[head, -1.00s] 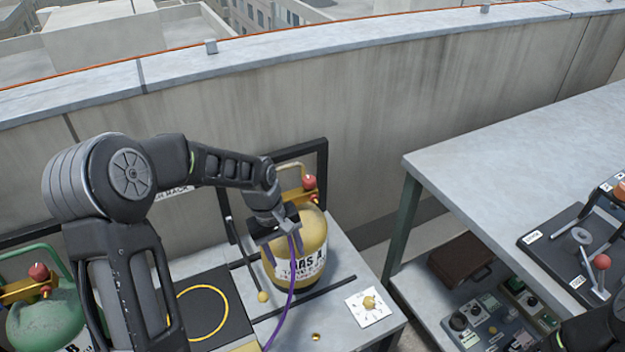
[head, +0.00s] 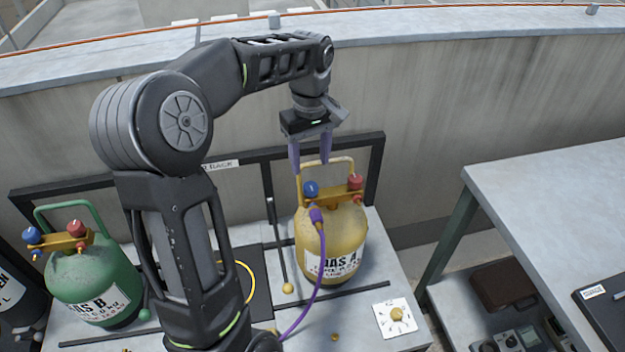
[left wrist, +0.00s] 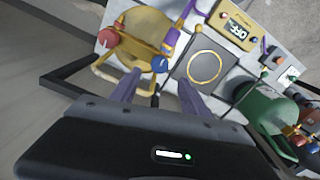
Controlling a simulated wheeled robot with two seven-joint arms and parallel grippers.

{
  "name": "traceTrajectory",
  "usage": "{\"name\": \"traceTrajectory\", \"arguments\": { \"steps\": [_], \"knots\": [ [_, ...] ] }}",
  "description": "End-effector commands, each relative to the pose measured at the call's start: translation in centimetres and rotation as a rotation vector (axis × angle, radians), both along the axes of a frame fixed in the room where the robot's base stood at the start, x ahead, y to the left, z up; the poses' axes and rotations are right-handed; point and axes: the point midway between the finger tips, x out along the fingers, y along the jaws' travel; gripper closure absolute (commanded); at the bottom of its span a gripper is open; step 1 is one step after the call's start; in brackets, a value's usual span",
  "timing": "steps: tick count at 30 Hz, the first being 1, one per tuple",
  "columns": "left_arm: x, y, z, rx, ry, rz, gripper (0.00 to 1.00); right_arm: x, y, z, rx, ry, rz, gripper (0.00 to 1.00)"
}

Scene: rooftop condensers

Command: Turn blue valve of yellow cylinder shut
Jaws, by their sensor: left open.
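The yellow cylinder (head: 335,240), labelled GAS A, stands upright on the bench; it also shows in the left wrist view (left wrist: 148,24). On its brass manifold are a blue valve (head: 310,189) on the left and a red valve (head: 355,182) on the right. In the left wrist view the blue valve (left wrist: 161,64) appears between my finger lines, beyond the tips. A purple hose (head: 318,250) joins the manifold below the blue valve. My left gripper (head: 310,165) is open and empty, fingers pointing down, just above the blue valve and near the cylinder's handle. My right gripper is not in view.
A green cylinder (head: 95,275), labelled GAS B, with blue and red valves stands left. A black rack frame (head: 372,170) rises behind the yellow cylinder. A white dial plate (head: 395,318) lies front right. A grey table (head: 560,170) stands right, with a brown case (head: 503,285) below.

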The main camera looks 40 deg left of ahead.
Motion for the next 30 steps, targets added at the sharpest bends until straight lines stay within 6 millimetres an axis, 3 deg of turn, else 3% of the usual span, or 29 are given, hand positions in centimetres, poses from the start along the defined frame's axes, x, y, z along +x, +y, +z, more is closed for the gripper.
{"name": "traceTrajectory", "arguments": {
  "steps": [5, 18, 28, 30],
  "knots": [
    [-0.1, 0.0, -1.3, -0.002, 0.004, -0.001, 0.47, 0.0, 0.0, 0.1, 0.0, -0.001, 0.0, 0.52],
    [0.0, 0.0, -7.3, -0.001, 0.002, -0.001, 0.47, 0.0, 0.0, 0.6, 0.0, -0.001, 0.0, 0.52],
    [0.0, 0.0, -7.8, -0.001, 0.0, -0.002, 0.47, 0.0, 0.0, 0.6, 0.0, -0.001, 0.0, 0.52],
    [0.0, 0.0, -7.8, -0.001, 0.0, -0.002, 0.51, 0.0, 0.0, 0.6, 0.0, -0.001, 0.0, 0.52]
  ]
}}
